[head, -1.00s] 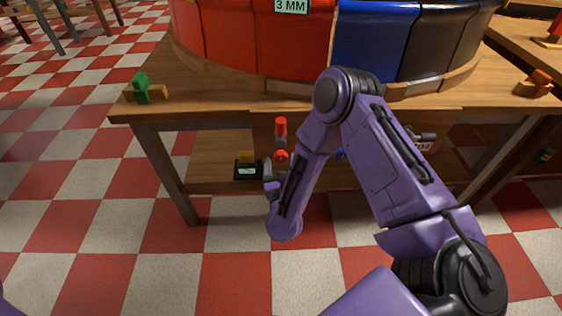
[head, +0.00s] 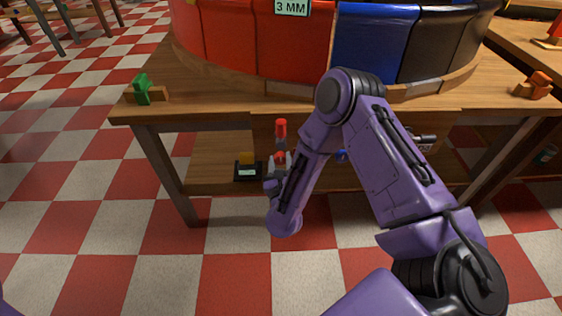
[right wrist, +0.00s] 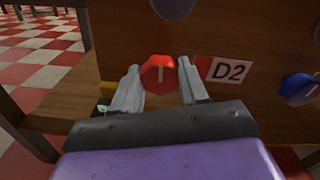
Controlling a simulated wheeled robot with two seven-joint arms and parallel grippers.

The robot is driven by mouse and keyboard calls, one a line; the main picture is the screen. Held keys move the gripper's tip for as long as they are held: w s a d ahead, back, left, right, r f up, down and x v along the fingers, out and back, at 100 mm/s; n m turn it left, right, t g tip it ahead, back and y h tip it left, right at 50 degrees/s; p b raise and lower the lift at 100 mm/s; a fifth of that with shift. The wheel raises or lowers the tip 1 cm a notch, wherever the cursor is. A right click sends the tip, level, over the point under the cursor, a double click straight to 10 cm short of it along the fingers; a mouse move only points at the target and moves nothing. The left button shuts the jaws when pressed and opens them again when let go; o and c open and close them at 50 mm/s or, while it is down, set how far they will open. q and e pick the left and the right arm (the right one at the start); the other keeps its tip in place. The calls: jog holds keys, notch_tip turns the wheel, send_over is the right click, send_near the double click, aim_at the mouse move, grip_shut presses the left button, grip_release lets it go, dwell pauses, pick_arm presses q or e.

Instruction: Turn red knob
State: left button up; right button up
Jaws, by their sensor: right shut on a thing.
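The red knob (right wrist: 158,75) sits on a wooden panel under the table, with a pale line on its face. In the right wrist view it lies between the two grey fingers of my right gripper (right wrist: 160,82), which is shut on it. In the head view the red knob (head: 281,157) is partly hidden by my right gripper (head: 279,167). My left gripper is out of view.
A blue knob (right wrist: 299,89) is further right on the panel. A red-topped part (head: 281,128) is above the red knob. A black box with a yellow top (head: 247,168) stands on the lower shelf to the left. The big red and blue ring (head: 300,45) rests on the table.

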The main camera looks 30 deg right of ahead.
jog(key=n+p, duration=0.1)
jog(key=n, duration=0.3)
jog(key=n+p, duration=0.1)
jog(key=n, duration=0.3)
jog(key=n+p, duration=0.1)
jog(key=n, duration=0.4)
jog(key=shift+f+n+p, duration=0.1)
jog(key=shift+n+p, duration=0.45)
jog(key=shift+n, duration=1.35)
jog(key=o, duration=1.1)
jog(key=shift+c, duration=0.2)
jog(key=v, duration=1)
jog(key=shift+s+p, duration=0.3)
